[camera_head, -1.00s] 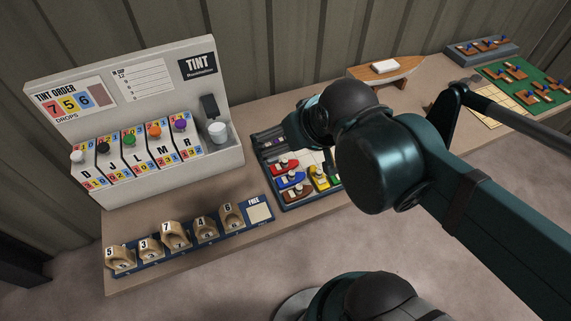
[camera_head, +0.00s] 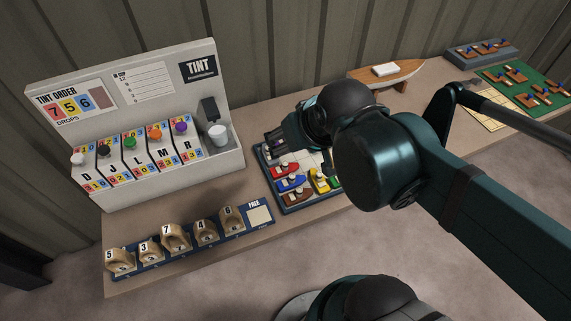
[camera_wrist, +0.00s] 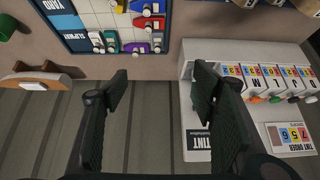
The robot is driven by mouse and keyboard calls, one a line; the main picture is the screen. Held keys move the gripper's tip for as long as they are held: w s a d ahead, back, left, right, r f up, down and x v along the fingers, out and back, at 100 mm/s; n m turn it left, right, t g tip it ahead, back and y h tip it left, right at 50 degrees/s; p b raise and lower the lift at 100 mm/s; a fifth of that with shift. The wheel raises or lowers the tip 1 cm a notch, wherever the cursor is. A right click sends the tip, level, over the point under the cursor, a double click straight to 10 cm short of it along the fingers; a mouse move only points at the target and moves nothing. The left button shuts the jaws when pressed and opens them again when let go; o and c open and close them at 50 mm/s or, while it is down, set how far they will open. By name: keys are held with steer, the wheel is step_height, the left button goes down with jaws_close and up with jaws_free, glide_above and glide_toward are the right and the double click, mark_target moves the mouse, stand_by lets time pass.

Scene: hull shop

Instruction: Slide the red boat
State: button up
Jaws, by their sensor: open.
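The red boat (camera_head: 285,171) lies in the left part of the blue-framed boat tray (camera_head: 284,208), just above a blue boat (camera_head: 291,183). In the wrist view the red boat (camera_wrist: 154,23) lies near the right edge of the gridded tray (camera_wrist: 168,18), beyond the fingertips. My gripper (camera_wrist: 162,85) is open, with nothing between its two dark fingers. In the head view it hangs over the tray's upper left edge, and its fingertips are hard to make out. It is apart from the red boat.
A wooden boat model (camera_head: 408,74) stands behind on the right.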

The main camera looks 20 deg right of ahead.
steer(key=shift+w+d+f, duration=0.1)
steer(key=shift+w+f, duration=0.1)
steer(key=shift+w, duration=0.35)
steer(key=c, duration=0.7)
steer(key=shift+w+d+f+m+g, duration=0.1)
steer(key=shift+w+f+m+g, duration=0.1)
steer(key=shift+w+f+g, duration=0.25)
steer(key=shift+w+d+f+m+g, duration=0.1)
steer(key=shift+w+f+m+g, duration=0.1)
steer(key=shift+w, duration=0.3)
steer(key=shift+c, duration=0.6)
steer(key=m+g, duration=0.4)
steer(key=g, duration=0.1)
glide_above(285, 162)
steer(key=f, duration=1.8)
steer(key=shift+s+a+f, duration=0.1)
steer(key=shift+s, duration=0.1)
steer(key=shift+w+f+g, duration=0.15)
steer(key=shift+f+g, duration=0.2)
steer(key=shift+f, duration=0.6)
steer(key=shift+f, duration=0.1)
steer(key=shift+f+b, duration=0.65)
steer(key=shift+f, duration=3.1)
